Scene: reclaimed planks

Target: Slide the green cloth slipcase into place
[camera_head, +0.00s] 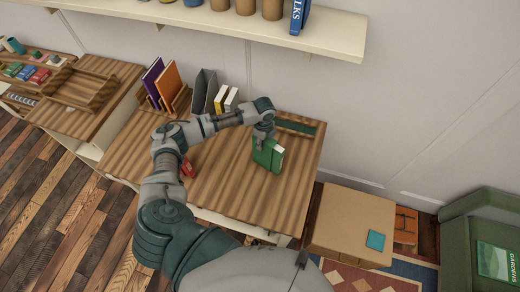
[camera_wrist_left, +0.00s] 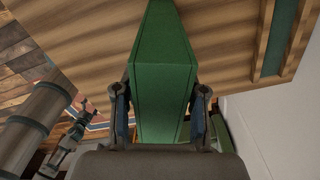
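The green slipcase (camera_head: 268,154) stands on the striped wooden table (camera_head: 226,186), right of its middle. In the left wrist view the green slipcase (camera_wrist_left: 164,75) fills the space between the two fingers. My left gripper (camera_head: 265,136) reaches down over it from above. The fingers (camera_wrist_left: 160,108) lie against both sides of the slipcase. I cannot tell whether its bottom touches the table. A dark green strip (camera_head: 296,128) lies along the table's back edge, apart from the slipcase. My right gripper is not clear; small mechanical parts show at the left wrist view's left edge.
Purple (camera_head: 152,82) and orange (camera_head: 169,84) books, a dark grey holder (camera_head: 204,92), and yellow (camera_head: 220,98) and white (camera_head: 231,100) books stand at the table's back left. A red object (camera_head: 188,167) is partly hidden by my arm. A cardboard box (camera_head: 345,220) stands right of the table.

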